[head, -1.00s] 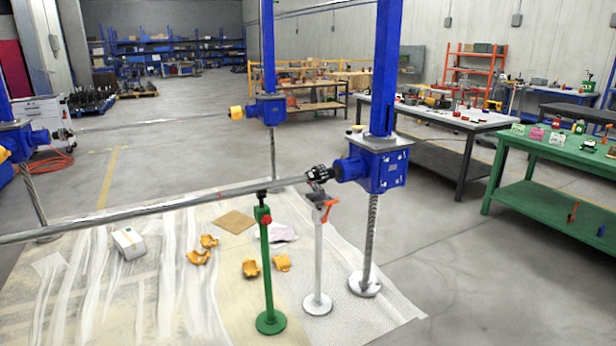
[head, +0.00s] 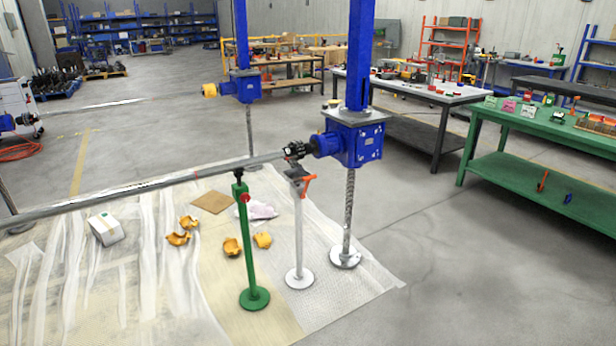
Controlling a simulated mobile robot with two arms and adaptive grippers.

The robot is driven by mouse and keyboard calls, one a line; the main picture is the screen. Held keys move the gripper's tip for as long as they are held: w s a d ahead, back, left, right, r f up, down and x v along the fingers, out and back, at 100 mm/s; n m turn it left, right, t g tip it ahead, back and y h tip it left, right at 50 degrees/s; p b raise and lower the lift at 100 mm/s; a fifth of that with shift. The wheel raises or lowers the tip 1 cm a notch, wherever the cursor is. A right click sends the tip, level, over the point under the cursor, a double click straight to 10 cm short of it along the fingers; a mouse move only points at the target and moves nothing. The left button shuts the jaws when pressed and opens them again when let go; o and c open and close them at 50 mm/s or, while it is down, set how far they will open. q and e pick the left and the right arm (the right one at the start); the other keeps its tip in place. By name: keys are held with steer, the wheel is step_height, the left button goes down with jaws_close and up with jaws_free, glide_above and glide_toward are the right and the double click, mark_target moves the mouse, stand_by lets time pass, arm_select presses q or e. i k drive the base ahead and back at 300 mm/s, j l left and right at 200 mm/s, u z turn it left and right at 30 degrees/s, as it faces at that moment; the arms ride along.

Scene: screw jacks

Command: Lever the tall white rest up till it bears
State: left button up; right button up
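The tall white rest (head: 298,240) stands upright on the covered floor, on a round white base. Its grey cradle head and orange lever (head: 307,184) are just below the right end of the long steel shaft (head: 150,183), near the dark coupling (head: 296,151). I cannot tell whether the cradle touches the shaft. A green rest (head: 246,245) with a red knob stands to its left, its top at the shaft's underside. Neither of my grippers shows in the head view.
A blue screw jack (head: 352,143) with its threaded screw stands right of the white rest. Orange shell pieces (head: 232,247), a brown sheet (head: 212,202) and a white box (head: 106,229) lie on the sheeting. A green table (head: 540,125) stands at right. Bare floor lies between.

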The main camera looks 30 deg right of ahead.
mark_target(302, 196)
steer(key=i+l, duration=0.45)
steer(key=l, duration=0.15)
steer(key=i+l, duration=0.45)
steer(key=l, duration=0.15)
steer(key=i+l, duration=0.45)
steer(key=l, duration=0.15)
